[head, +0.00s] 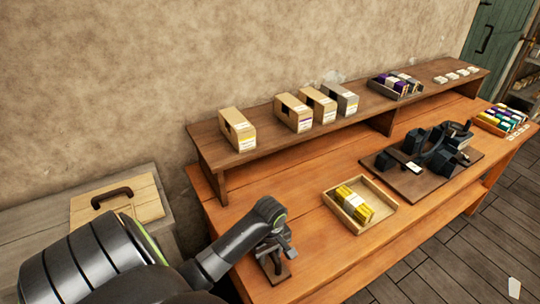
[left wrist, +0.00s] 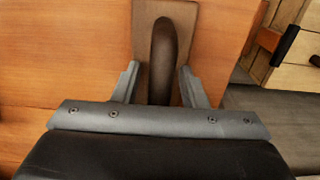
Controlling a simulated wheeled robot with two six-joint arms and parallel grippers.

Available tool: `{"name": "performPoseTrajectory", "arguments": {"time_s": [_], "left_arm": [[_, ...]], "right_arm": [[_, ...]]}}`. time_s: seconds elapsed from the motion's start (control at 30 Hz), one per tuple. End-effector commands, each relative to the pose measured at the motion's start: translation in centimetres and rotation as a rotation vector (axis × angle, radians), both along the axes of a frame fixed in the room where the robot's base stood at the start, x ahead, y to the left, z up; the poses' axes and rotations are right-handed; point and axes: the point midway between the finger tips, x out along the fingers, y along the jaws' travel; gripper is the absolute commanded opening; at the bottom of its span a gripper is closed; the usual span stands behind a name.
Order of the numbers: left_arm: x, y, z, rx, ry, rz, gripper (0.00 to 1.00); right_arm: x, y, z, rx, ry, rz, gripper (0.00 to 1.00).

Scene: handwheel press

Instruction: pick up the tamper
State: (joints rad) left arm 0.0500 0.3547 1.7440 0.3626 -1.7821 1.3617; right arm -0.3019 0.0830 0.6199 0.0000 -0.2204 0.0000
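The tamper shows in the left wrist view as a brown wooden plate (left wrist: 187,20) with a dark, rounded handle (left wrist: 163,60) standing up from it. In the head view its plate (head: 286,276) lies on the workbench's near left part, mostly hidden under my gripper. My left gripper (head: 274,245) is right over it. In the left wrist view the fingers of my left gripper (left wrist: 158,75) are open, one on each side of the handle, with a narrow gap visible on both sides. My right gripper is in neither view.
A tray with yellow packs (head: 337,192) and a dark press on a board (head: 410,180) stand to the right on the workbench (head: 310,235). A raised shelf (head: 270,150) with boxes runs behind. A handled wooden lid (head: 140,200) is at left.

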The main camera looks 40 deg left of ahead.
Motion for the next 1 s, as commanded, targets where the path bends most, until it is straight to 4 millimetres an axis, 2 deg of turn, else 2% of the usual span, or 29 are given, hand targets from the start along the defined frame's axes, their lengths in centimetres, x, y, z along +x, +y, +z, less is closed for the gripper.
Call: {"name": "performPoseTrajectory", "arguments": {"time_s": [0.03, 0.2, 0.3, 0.53, 0.67, 1.0], "left_arm": [[0.0, 0.0, 0.0, 0.000, 0.000, 0.000, 0.32], [0.0, 0.0, 0.0, 0.000, 0.000, 0.000, 0.10], [0.0, 0.0, 0.0, 0.000, 0.000, 0.000, 0.00], [0.1, 0.0, 0.2, 0.001, -0.001, -0.001, 0.00], [0.1, 0.1, 1.1, 0.002, -0.005, -0.001, 0.00], [0.2, 0.1, 8.1, 0.003, -0.007, -0.002, 0.00]], "right_arm": [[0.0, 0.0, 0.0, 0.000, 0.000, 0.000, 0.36], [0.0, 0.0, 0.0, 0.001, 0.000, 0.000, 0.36], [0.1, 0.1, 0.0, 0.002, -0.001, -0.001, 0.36], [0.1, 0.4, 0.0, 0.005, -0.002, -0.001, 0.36], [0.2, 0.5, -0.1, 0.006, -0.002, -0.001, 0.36], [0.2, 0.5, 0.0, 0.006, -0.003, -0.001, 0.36]]}}
